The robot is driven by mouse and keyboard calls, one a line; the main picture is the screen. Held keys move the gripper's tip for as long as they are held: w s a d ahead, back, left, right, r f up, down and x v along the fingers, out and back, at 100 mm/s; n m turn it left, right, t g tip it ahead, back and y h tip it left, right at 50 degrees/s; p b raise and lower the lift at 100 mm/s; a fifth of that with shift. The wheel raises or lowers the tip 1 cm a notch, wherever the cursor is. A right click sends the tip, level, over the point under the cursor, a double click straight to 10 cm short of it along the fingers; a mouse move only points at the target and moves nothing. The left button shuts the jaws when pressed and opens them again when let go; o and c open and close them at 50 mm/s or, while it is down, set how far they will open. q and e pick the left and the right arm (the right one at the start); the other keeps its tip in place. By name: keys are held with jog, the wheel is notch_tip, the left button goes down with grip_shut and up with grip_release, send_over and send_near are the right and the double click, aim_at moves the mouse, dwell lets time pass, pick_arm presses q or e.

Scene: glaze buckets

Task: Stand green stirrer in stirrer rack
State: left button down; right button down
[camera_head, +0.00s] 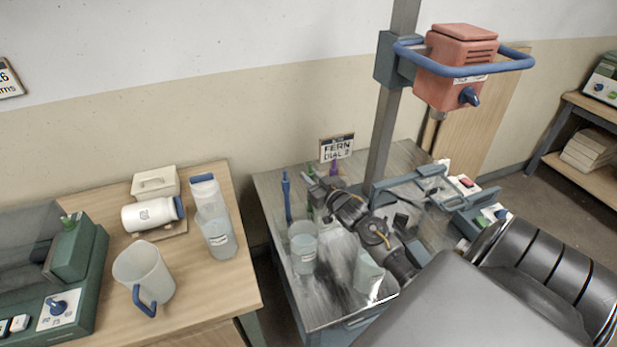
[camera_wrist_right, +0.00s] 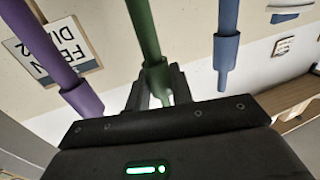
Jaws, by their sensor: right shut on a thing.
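The green stirrer (camera_wrist_right: 147,30) runs between the fingers of my right gripper (camera_wrist_right: 157,88) in the wrist view, and the gripper is shut on it. In the head view my right gripper (camera_head: 326,190) is at the back of the metal-topped bench, and only a small green end of the stirrer (camera_head: 311,170) shows. A blue stirrer (camera_head: 287,197) stands upright to its left and a purple stirrer (camera_head: 334,168) stands to its right. I cannot make out the stirrer rack clearly; my gripper and arm cover that area. My left gripper is out of view.
A sign reading FERN DIAL 2 (camera_head: 336,148) is behind the bench. A wooden table (camera_head: 215,285) with a jug (camera_head: 143,272) is at left.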

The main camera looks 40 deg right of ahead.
jog(key=c, duration=1.1)
grip_release()
jog(key=shift+c, duration=0.2)
jog(key=shift+s+a+f, duration=0.1)
jog(key=shift+s, duration=0.45)
jog(key=s+b, duration=0.2)
jog(key=s, duration=0.7)
jog(key=shift+s+a, duration=0.3)
jog(key=shift+s, duration=0.1)
